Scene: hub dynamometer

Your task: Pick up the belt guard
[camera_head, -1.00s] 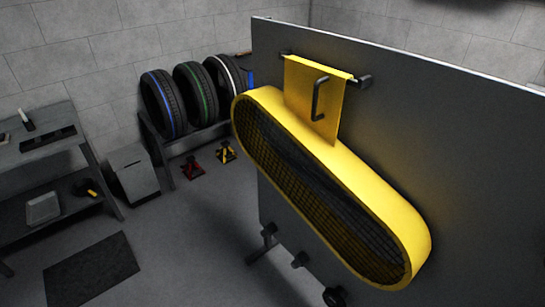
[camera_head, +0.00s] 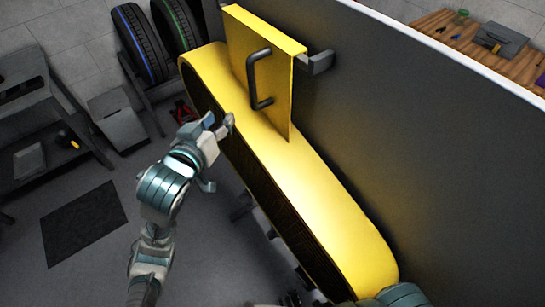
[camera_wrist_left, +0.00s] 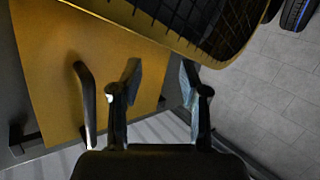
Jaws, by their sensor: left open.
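The yellow belt guard (camera_head: 310,190) hangs on the dark upright panel, its long rounded body slanting down to the right with mesh on its face. Its flat upper plate (camera_head: 235,45) carries a dark handle (camera_head: 258,80). My left gripper (camera_head: 220,130) is open and empty, in front of the guard, left of and below the handle. In the left wrist view the open fingers (camera_wrist_left: 160,80) stand just right of the handle (camera_wrist_left: 87,100), apart from it, with the mesh beyond. My right gripper is not in view; a teal arm part shows at the bottom right.
The dark panel (camera_head: 400,130) stands close behind the guard, with a dark bracket (camera_head: 320,62) at the plate's edge. Tyres (camera_head: 140,45) stand on a rack at the back left. A wooden bench (camera_head: 465,45) lies beyond the panel.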

